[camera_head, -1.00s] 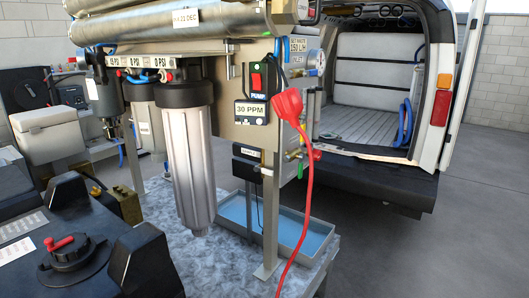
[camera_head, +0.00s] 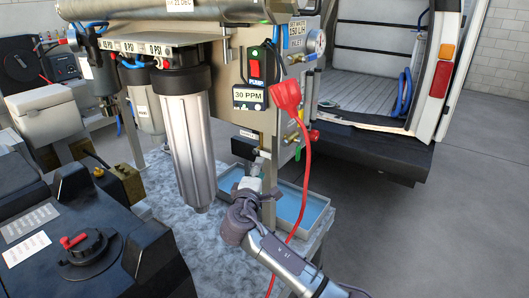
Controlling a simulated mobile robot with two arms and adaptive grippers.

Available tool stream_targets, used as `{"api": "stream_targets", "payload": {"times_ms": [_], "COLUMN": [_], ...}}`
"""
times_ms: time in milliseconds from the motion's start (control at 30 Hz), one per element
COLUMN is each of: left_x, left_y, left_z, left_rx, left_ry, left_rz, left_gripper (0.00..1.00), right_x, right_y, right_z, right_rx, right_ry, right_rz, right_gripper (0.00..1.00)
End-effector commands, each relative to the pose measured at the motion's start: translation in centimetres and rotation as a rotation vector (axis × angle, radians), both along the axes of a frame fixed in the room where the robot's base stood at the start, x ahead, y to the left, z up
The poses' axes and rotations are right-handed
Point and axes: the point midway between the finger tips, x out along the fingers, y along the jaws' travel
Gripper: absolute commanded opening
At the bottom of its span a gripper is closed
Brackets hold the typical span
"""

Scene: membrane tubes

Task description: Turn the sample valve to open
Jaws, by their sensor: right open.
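The purification skid's grey panel (camera_head: 285,100) carries a red pump switch (camera_head: 255,68) and a display reading 30 PPM (camera_head: 249,96). Below the display, a small dark fitting with a white label (camera_head: 247,134) sits by the metal post; I cannot tell if it is the sample valve. Small valves with coloured handles (camera_head: 298,140) show at the panel's right edge. My right gripper (camera_head: 258,166) is open and points up, just below the labelled fitting and in front of the post. It hides part of that area. I cannot tell if it touches anything. My left gripper is out of view.
A black case (camera_head: 60,240) fills the lower left. An open van stands behind.

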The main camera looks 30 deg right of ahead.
Motion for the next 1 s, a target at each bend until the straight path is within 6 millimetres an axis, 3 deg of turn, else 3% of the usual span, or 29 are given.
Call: {"api": "stream_targets", "payload": {"times_ms": [200,400,833,1000], "left_x": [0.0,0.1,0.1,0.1], "left_y": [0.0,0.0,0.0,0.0], "left_z": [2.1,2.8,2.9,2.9], "left_rx": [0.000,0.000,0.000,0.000], "left_ry": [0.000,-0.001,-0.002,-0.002], "left_rz": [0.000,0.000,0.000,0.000], "left_gripper": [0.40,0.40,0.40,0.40], "right_x": [3.3,5.0,5.6,5.6], "right_y": [-3.3,-5.0,-5.6,-5.5], "right_z": [0.4,0.1,-0.1,-0.1], "right_rx": [-0.001,0.000,0.002,0.002], "right_ry": [0.003,0.001,0.001,0.001], "right_rz": [-0.002,0.000,0.002,0.001], "right_gripper": [0.44,0.44,0.44,0.15]}}
